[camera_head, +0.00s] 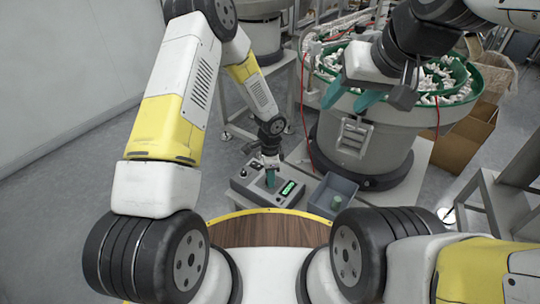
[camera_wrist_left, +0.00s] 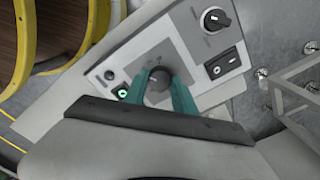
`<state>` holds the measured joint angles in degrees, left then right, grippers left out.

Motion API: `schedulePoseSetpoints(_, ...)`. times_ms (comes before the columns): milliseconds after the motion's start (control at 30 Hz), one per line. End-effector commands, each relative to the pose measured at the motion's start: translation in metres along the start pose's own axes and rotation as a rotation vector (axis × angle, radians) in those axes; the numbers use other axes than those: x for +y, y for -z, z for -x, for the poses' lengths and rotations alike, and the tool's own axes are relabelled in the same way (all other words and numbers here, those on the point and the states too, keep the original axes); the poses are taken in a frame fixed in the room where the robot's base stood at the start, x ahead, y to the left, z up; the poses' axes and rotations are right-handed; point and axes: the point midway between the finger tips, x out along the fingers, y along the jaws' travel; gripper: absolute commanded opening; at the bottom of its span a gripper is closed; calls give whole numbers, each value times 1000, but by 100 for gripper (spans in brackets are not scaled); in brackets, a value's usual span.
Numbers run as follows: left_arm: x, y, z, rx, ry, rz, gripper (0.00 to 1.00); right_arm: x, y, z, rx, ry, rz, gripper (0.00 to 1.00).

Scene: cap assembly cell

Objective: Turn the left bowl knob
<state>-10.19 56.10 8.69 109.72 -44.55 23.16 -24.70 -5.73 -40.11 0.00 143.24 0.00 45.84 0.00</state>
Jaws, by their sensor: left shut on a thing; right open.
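A grey control box (camera_head: 262,195) stands in front of me in the head view, with a lit green display (camera_head: 287,188). In the left wrist view a dark round knob (camera_wrist_left: 158,88) sits on its panel. My left gripper (camera_head: 271,180) reaches down onto the box, its teal fingers shut on this knob, one on each side. The fingers also show in the left wrist view (camera_wrist_left: 160,85). A second dark knob (camera_wrist_left: 215,19) is farther up the panel, untouched. My right gripper (camera_head: 350,94) is open and empty, in front of the large bowl feeder.
The bowl feeder (camera_head: 350,153) has a green bowl holding several white parts. A grey bin (camera_head: 320,196) with a green item stands right of the control box. The panel also bears a black rocker switch (camera_wrist_left: 223,62) and a green-lit button (camera_wrist_left: 123,93). A cardboard box (camera_head: 462,145) is at right.

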Motion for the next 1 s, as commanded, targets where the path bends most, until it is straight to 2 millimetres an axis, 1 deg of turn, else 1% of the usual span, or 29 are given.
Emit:
schedulePoseSetpoints(200, 0, -1, 0, -2, 0, -36, 0, 0, 0, 0, 0, 0, 0, 50)
schedulePoseSetpoints(600, 0, -2, 0, -3, 0, -40, 0, 0, 0, 0, 0, 0, 0, 50)
schedulePoseSetpoints(633, 0, -2, 0, -3, 0, -40, 36, 0, 0, 0, 0, 0, 0, 50)
schedulePoseSetpoints(700, 0, -1, 0, -2, 0, -40, 50, 0, 0, 0, 0, 0, 0, 50)
schedulePoseSetpoints(733, 0, -1, 0, -2, 0, -40, 54, 0, 0, 0, 0, 0, 0, 50)
schedulePoseSetpoints(1000, 0, -1, 0, -1, 0, -41, 54, 0, 0, 0, 0, 0, 0, 50)
